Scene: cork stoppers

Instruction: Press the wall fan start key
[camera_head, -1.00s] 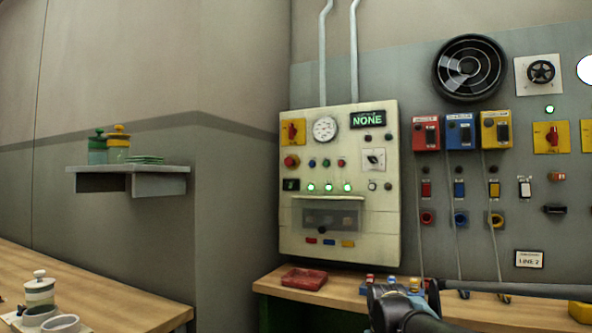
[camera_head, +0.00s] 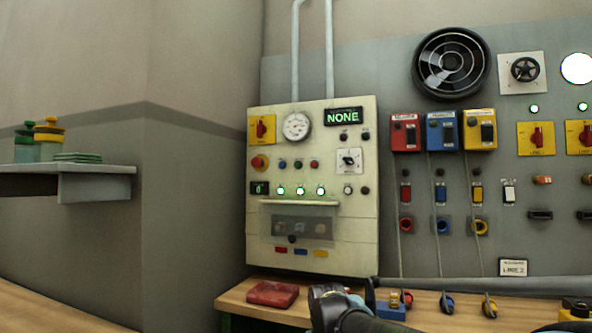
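The round black wall fan (camera_head: 451,63) is on the grey wall panel at the upper right. Below it hang a red box (camera_head: 404,133), a blue box (camera_head: 441,131) and a yellow box (camera_head: 478,130), with small switches and round buttons under them. A white switch (camera_head: 508,192) sits right of these. The labels are too small to read, so I cannot tell which key starts the fan. A dark part of my arm shows at the bottom, in front of the bench and apart from the wall controls. My gripper cannot be made out.
A wooden bench (camera_head: 240,305) runs below, with a red tray (camera_head: 272,294) and several coloured parts. A shelf (camera_head: 95,188) with jars juts out at left.

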